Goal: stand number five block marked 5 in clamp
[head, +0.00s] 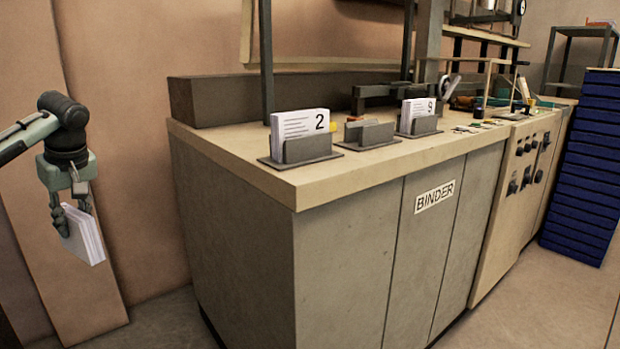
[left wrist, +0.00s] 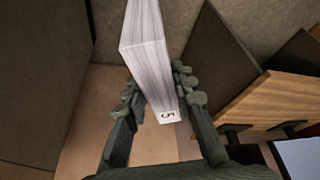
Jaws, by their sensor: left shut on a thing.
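My left gripper (head: 72,212) is shut on a white block of pages (head: 84,236) and holds it in the air, left of the binder bench and apart from it. In the left wrist view the block (left wrist: 147,55) sits between the fingers (left wrist: 155,92), and a 5 shows near its end. On the bench top stand three grey clamps. The near clamp (head: 307,149) holds a block marked 2 (head: 300,124). The far clamp (head: 424,124) holds a block marked 9 (head: 417,107). The middle clamp (head: 370,134) shows no block. My right gripper is not in view.
The bench (head: 240,226) bears a BINDER label (head: 434,196). A grey post (head: 267,60) rises behind the near clamp. Tools and small items lie farther right on the bench. A stack of blue drawers (head: 585,165) stands at the right. A board (head: 60,240) leans on the wall.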

